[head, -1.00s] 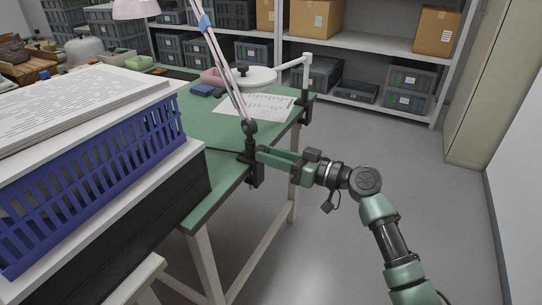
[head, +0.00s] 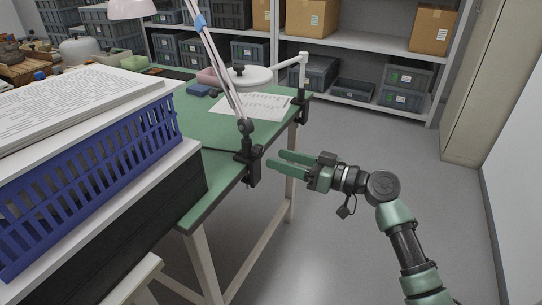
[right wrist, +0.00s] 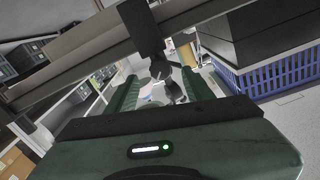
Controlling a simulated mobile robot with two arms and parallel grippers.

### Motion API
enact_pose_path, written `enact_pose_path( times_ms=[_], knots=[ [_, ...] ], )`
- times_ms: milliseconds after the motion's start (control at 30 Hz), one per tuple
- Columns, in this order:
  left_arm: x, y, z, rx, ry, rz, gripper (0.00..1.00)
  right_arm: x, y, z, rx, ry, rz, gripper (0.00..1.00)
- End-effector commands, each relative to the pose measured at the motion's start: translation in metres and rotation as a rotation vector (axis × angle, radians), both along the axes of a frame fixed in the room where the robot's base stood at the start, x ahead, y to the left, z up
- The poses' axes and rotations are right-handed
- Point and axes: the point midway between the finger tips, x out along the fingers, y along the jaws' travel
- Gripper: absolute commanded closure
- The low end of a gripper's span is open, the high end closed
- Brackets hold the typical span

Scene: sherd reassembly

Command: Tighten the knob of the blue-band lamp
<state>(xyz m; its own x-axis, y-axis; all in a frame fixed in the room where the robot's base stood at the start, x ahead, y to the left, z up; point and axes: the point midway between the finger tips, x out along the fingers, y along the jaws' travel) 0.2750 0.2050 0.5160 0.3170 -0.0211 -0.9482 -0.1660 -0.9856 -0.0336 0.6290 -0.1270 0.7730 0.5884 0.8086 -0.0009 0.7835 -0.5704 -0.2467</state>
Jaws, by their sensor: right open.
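The blue-band lamp (head: 222,65) has a pale pink arm with a blue band near the top. Its dark base joint (head: 245,126) sits above a black clamp (head: 254,170) on the green table's near right edge. The clamp also shows in the right wrist view (right wrist: 143,30), with a dark knob-like part (right wrist: 166,72) below it, between the fingers. My right gripper (head: 275,159) is open and empty, just right of the clamp, its two green fingers pointing at it with a small gap. I cannot tell the knob apart in the head view. My left gripper is not in view.
A second, white lamp (head: 303,75) is clamped farther back on the same edge of the green table (head: 205,125). A blue crate (head: 95,165) and papers stand at the left. Shelves with boxes line the back. The floor right of the table is clear.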

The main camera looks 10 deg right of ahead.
Motion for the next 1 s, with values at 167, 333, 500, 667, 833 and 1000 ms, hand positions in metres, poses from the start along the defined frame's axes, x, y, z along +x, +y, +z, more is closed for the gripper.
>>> enact_pose_path(
  times_ms=[167,333,500,667,833,1000],
  knots=[
    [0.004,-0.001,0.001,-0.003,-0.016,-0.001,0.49,-0.015,-0.021,0.000,-0.001,0.000,0.000,0.48],
    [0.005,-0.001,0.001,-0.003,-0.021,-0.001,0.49,-0.020,-0.027,0.000,0.000,-0.001,0.001,0.48],
    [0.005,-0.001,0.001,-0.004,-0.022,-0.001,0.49,-0.020,-0.027,0.000,0.000,-0.001,0.001,0.48],
    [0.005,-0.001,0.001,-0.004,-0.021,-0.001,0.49,-0.025,-0.023,-0.008,-0.014,0.013,0.006,0.48],
    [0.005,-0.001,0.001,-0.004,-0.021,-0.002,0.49,-0.069,0.004,-0.081,-0.166,0.148,0.031,0.48],
    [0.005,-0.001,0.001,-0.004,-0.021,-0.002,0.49,-0.161,0.018,-0.188,-0.439,0.407,-0.011,0.48]
  ],
)
